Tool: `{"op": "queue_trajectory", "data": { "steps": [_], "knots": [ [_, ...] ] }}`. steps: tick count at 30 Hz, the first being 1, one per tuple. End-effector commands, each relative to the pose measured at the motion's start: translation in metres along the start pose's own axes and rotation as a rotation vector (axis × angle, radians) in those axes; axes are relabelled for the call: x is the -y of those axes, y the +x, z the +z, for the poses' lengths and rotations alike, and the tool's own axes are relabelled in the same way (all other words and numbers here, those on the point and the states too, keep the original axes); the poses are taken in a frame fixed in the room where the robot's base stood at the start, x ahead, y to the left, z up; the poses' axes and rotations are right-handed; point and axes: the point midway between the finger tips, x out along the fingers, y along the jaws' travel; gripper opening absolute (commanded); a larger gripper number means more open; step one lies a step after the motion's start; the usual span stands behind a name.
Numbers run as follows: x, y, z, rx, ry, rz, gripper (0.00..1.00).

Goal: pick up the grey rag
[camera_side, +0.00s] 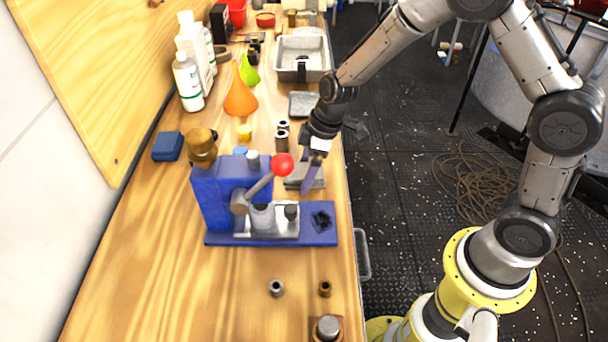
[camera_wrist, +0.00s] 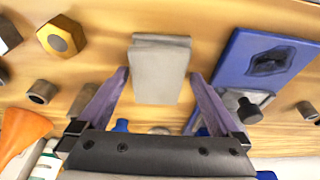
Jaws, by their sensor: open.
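The grey rag (camera_wrist: 160,72) looks like a flat, folded grey slab with a layered edge in the wrist view. It lies on the wooden bench. In the side view the rag (camera_side: 296,181) is behind the blue press, partly hidden by a finger. My gripper (camera_wrist: 159,76) is open, with one purple finger on each side of the rag and a gap on both sides. In the side view my gripper (camera_side: 308,188) points down at the rag; whether its tips reach the bench is unclear.
The blue press (camera_side: 222,195) with a red-knobbed lever stands just in front of the rag. Small metal cylinders (camera_side: 282,133), a grey tray (camera_side: 303,104) and an orange funnel (camera_side: 240,98) are beyond it. The bench's right edge is close by.

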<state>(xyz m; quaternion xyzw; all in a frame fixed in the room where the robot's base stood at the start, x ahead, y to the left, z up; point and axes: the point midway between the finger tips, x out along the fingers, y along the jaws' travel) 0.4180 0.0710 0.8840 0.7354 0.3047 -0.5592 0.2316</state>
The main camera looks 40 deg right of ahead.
Motion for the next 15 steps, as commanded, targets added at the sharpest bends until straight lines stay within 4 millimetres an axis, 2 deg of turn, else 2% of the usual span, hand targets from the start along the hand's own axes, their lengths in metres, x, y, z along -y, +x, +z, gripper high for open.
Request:
{"op": "queue_trajectory", "data": {
  "steps": [10, 15],
  "knots": [
    [-0.0002, 0.0009, 0.0001, -0.001, 0.0, 0.0, 0.98],
    [-0.0001, 0.0008, 0.0001, 0.0, 0.0, 0.0, 0.68]
  ]
}}
